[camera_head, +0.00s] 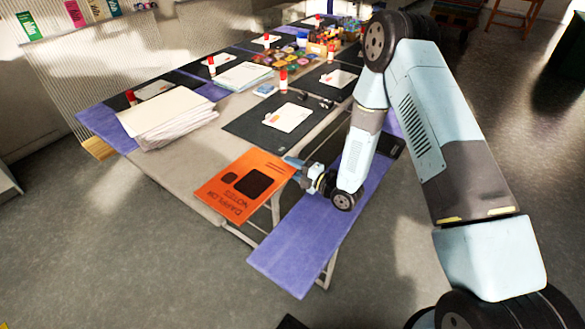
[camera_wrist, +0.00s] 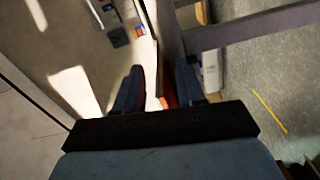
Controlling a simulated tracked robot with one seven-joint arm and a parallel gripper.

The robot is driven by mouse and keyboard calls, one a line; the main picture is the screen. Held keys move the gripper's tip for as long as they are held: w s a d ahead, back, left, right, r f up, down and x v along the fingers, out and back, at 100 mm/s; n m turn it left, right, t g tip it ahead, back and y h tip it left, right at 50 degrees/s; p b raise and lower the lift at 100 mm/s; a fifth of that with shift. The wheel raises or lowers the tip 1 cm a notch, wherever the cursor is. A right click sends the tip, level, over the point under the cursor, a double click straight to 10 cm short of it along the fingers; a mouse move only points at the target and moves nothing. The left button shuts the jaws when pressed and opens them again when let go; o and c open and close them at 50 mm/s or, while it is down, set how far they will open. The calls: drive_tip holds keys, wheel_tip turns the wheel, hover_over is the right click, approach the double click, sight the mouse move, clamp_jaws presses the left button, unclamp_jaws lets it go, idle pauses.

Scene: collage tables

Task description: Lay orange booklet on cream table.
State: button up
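The orange booklet (camera_head: 223,187) with dark patches and printing appears flat at the near corner of the cream table (camera_head: 173,180), its right side reaching the table's edge. The head view does not settle whether it touches the tabletop. My gripper (camera_head: 293,162) is at the booklet's right corner, coming in from the right. In the wrist view, the two fingers of my gripper (camera_wrist: 159,72) stand apart with a visible gap. A small strip of orange (camera_wrist: 170,95) shows between them. The booklet's edge at the fingers is mostly hidden.
A stack of white paper (camera_head: 165,118) lies left of the booklet. A black mat (camera_head: 250,122) with a white card lies behind it. A purple bench (camera_head: 300,250) runs along the near right side, below my gripper. More supplies crowd the table's far end.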

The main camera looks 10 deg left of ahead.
drive_tip(key=shift+d, duration=0.15)
drive_tip(key=v, duration=1.1)
drive_tip(key=shift+s+d, duration=0.2)
drive_tip(key=shift+d, duration=0.1)
